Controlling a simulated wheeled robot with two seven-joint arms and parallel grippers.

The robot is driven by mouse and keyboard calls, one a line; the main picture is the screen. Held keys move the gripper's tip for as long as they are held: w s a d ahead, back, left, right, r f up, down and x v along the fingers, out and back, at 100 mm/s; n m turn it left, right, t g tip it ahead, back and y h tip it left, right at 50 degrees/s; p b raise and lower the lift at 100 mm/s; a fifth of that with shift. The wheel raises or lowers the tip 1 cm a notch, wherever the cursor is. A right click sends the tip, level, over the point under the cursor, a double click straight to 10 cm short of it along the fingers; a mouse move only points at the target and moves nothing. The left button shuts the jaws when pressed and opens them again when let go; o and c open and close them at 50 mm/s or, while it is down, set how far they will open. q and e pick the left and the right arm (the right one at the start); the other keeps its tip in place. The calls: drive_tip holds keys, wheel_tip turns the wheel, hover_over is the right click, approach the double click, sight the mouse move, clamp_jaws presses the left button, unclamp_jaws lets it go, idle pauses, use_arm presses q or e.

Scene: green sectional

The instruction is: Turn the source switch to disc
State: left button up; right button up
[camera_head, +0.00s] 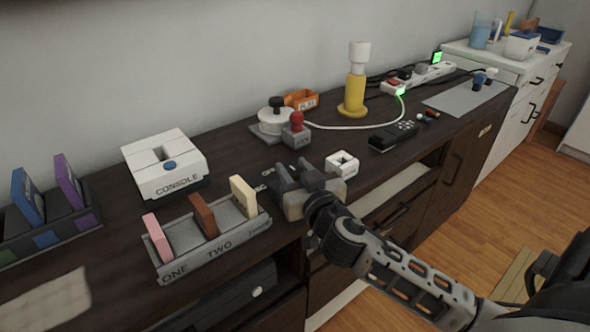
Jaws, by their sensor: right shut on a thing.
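My right gripper (293,172) reaches over the front edge of the dark cabinet, its fingers pointing toward the wall, low over the top. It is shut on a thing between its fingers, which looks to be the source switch. A grey plate with pale markings (263,187) shows just left of the fingers and seems part of that switch. The gripper hides most of it, so the knob's direction and the word disc cannot be read. My left gripper is not in view.
A grey rack (212,249) with several upright coloured pieces stands close left of the gripper. A white console (165,165) sits behind it. A small white block (342,163), a red-knobbed box (296,136) and a black remote (394,135) stand to the right and behind.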

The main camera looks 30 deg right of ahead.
drive_tip(key=shift+n+y, duration=0.3)
drive_tip(key=shift+y, duration=0.2)
drive_tip(key=shift+r+n+y, duration=0.1)
drive_tip(key=shift+n+y, duration=0.5)
drive_tip(key=shift+y, duration=0.3)
drive_tip(key=n+y+p, duration=0.1)
drive_tip(key=y, duration=0.1)
drive_tip(key=shift+d+n+y, duration=0.1)
drive_tip(key=shift+n+y, duration=0.2)
drive_tip(key=shift+r+n+y+p, duration=0.1)
drive_tip(key=shift+n+y+p, duration=0.7)
drive_tip(key=shift+y, duration=0.4)
drive_tip(key=n+g+y, duration=0.1)
drive_tip(key=n+y, duration=0.1)
drive_tip(key=y, duration=0.1)
drive_tip(key=shift+g+p, duration=0.3)
drive_tip(key=shift+p, duration=0.05)
drive_tip(key=shift+n+g+y, duration=0.6)
drive_tip(key=shift+n+y, duration=0.3)
drive_tip(key=shift+y, duration=0.3)
